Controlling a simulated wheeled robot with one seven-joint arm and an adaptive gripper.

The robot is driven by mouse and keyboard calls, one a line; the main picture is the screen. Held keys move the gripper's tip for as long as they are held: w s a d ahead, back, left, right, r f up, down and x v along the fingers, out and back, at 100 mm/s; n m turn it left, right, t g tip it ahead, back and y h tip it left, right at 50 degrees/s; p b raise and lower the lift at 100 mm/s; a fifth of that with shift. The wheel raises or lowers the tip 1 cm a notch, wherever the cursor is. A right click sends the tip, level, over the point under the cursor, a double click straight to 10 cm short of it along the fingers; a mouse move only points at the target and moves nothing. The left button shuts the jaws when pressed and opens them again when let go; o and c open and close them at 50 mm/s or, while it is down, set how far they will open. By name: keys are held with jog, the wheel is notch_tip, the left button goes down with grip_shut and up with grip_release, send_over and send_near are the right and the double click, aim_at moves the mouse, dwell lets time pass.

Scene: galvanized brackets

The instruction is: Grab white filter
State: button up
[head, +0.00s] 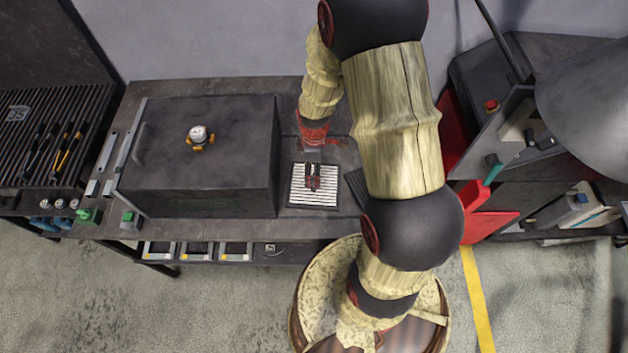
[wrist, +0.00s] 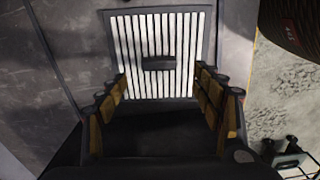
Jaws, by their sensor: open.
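The white filter (wrist: 151,83) is a flat, ribbed white panel in a dark frame, with a dark block at its centre. In the head view the filter (head: 327,192) lies on the dark workbench, right of a large dark box. My gripper (head: 312,184) is over its middle in the head view. In the wrist view my gripper (wrist: 162,88) is open, its fingers spread to the left and right near the filter's lower part. Nothing shows between the fingertips except the filter beyond them. I cannot tell whether the fingers touch it.
A large dark box (head: 205,155) with a gauge on top stands left of the filter on the workbench (head: 250,228). A dark flat piece (head: 356,185) lies just right of the filter. Red and dark machinery (head: 487,205) stands farther right. The bench front edge is close below the filter.

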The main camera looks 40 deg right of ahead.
notch_tip(320, 180, down, 7)
jog(key=shift+d+f+b, duration=0.1)
jog(key=shift+f+b, duration=0.1)
jog(key=shift+b, duration=0.1)
jog(key=shift+c, duration=0.2)
jog(key=c, duration=1.4)
